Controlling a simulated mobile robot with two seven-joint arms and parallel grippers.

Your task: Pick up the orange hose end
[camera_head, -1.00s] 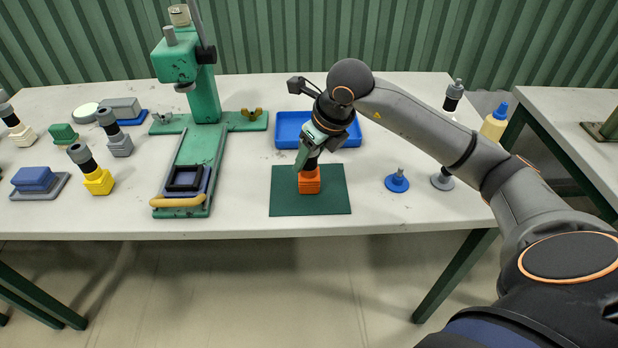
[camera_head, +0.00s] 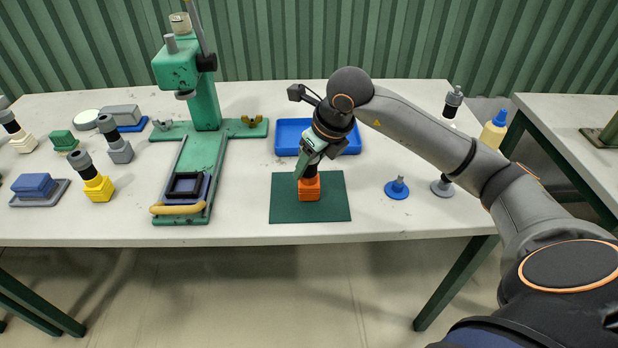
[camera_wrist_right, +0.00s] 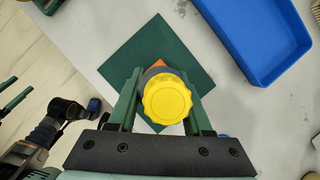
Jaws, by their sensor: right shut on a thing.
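No hose shows; the orange thing in view is a piece with an orange block base (camera_head: 309,189), standing upright on the dark green mat (camera_head: 285,208) or very close to it. Above the block it has a dark neck. In the right wrist view its yellow ridged knob (camera_wrist_right: 167,99) faces the camera, with a grey collar and an orange corner (camera_wrist_right: 156,67) behind it. My right gripper (camera_head: 308,168) comes down from above and is shut on this piece, one finger on each side below the knob. The fingertips are partly hidden by the knob.
An empty blue tray (camera_head: 287,138) lies just behind the mat. A green press (camera_head: 205,100) stands to the left, with several handled stamps beyond it. A blue piece (camera_head: 397,189) and a grey-based one (camera_head: 442,187) stand right. The table's front edge is near the mat.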

